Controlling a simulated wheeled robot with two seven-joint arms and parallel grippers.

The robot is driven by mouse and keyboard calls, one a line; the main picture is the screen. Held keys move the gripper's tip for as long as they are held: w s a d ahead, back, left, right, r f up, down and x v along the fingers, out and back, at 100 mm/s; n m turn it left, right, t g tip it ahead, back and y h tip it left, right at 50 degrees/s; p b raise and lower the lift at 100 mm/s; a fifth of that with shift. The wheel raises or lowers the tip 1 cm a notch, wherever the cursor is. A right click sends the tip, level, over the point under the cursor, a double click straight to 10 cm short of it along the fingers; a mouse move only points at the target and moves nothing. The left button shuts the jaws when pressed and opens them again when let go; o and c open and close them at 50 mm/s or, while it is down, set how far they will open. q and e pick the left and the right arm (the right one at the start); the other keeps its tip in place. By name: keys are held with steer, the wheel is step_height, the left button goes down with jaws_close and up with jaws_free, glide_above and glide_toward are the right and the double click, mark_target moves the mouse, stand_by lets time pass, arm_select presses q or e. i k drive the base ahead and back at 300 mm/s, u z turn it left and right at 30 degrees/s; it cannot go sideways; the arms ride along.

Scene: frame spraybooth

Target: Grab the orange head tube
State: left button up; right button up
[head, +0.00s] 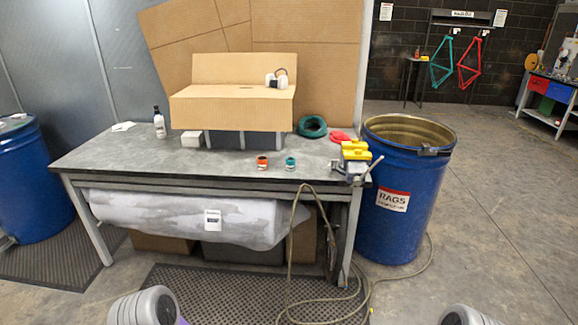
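The orange head tube (262,163) is a short orange and dark cylinder standing upright on the grey workbench (120,152), near the middle of its front edge. A similar teal tube (290,164) stands a little to its right, apart from it. Only rounded grey parts of my arms show at the bottom edge of the head view. Neither gripper is in view, and nothing touches the orange tube.
A yellow-topped vise (354,155) is at the bench's right corner. Blue barrels (400,220) flank the bench. A hose (290,245) hangs to the floor. The bench's front left is clear.

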mark_target(262, 163)
steer(key=u, duration=0.45)
steer(key=i, duration=0.5)
steer(key=u, duration=0.95)
steer(key=i, duration=1.05)
steer(key=u, duration=0.1)
